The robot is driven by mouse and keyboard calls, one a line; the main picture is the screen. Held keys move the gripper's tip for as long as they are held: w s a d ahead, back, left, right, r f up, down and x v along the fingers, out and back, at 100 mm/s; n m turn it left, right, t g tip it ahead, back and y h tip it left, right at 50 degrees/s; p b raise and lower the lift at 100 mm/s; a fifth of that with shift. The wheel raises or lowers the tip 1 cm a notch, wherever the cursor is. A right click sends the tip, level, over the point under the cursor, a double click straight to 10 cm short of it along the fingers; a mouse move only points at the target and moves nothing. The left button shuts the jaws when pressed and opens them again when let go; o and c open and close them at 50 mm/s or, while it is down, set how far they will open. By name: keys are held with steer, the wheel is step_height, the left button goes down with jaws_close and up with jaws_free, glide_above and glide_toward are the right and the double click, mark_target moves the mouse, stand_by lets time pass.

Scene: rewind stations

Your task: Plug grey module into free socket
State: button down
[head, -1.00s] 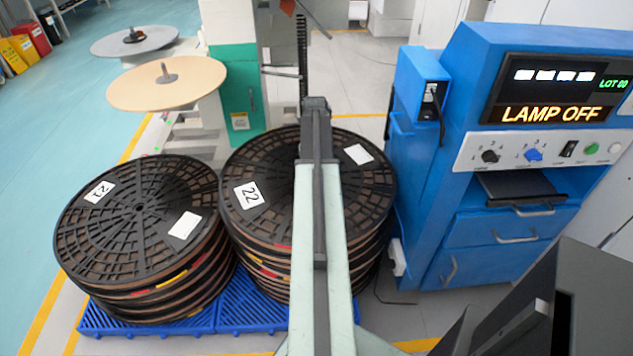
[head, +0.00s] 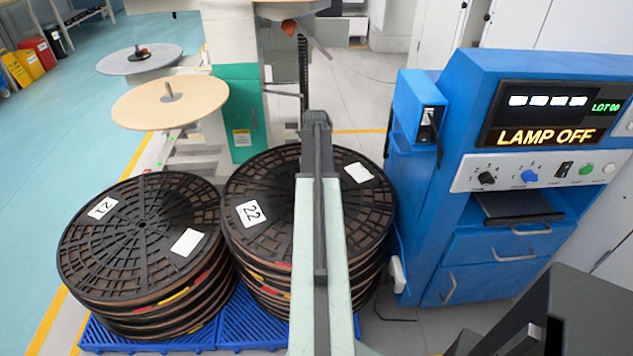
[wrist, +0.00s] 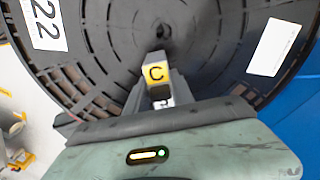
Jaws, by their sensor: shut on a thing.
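In the wrist view a small grey module (wrist: 157,90) with a yellow-orange label marked C sits at the tip of my gripper (wrist: 160,102). My gripper is shut on it, and its fingers are mostly hidden. Behind the module in that view is the black reel marked 22 (wrist: 100,45). In the head view my arm reaches over the same reel (head: 265,185); the module cannot be made out there. A blue machine (head: 425,215) stands to the right, with a small box (head: 418,98) on its left side carrying a dark fitting. I cannot tell which socket is free.
A reel stack marked 21 (head: 140,235) stands left of stack 22 on a blue pallet (head: 150,338). Two discs, tan (head: 195,105) and grey (head: 115,62), are behind. The machine's display (head: 550,112) reads LAMP OFF. Open floor lies at the far left.

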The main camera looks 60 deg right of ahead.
steer(key=s+a+r+p, duration=0.1)
steer(key=s+a, duration=0.2)
steer(key=a, duration=0.4)
steer(key=s+a+r, duration=0.1)
steer(key=s+a, duration=0.2)
steer(key=a, duration=0.5)
steer(key=shift+r+p, duration=0.35)
